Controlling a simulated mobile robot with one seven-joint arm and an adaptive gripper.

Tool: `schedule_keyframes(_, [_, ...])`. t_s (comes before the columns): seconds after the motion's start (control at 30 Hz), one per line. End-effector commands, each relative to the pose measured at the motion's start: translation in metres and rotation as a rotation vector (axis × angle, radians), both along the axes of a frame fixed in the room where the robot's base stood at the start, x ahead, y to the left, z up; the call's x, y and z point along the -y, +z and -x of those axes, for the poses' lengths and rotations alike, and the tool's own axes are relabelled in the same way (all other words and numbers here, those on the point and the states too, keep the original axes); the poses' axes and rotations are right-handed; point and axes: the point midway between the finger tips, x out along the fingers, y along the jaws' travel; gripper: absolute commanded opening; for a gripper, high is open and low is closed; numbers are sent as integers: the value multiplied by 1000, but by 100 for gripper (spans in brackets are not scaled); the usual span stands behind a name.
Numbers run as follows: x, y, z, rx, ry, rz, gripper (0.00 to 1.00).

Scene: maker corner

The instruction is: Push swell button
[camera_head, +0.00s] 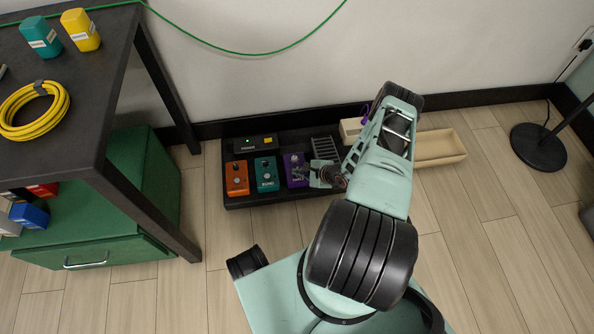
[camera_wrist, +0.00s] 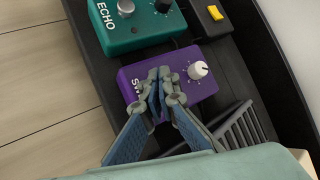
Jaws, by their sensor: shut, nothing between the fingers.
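The purple swell pedal (camera_head: 294,160) sits on the black pedalboard (camera_head: 262,200) by the wall, right of the teal ECHO pedal (camera_head: 266,182). In the wrist view the swell pedal (camera_wrist: 186,62) shows its white knob (camera_wrist: 198,70) and the start of its label. My gripper (camera_wrist: 158,72) is shut and empty, with its fingertips over the middle of the purple pedal. The fingers hide part of its face, and its button is not clearly visible. I cannot tell whether the tips touch the pedal. In the head view my gripper (camera_head: 318,182) is beside the pedal's right side.
An orange pedal (camera_head: 237,186) stands left of the ECHO pedal. A small box with a yellow switch (camera_head: 266,139) lies behind. A wooden tray (camera_head: 440,147) is right of the board. A dark table (camera_head: 95,120) and green cabinet (camera_head: 110,235) stand left.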

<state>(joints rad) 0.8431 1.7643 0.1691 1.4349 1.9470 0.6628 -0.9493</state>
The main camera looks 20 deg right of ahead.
Motion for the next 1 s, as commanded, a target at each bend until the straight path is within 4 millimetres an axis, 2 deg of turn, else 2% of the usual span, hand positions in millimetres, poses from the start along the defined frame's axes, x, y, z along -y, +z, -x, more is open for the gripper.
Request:
schedule_keyframes(0.03, [0,0,5,-11,1,1,0])
schedule_keyframes(0.43, [0,5,5,-9,1,1,0])
schedule_keyframes(1.0, [0,62,2,-4,0,0,0])
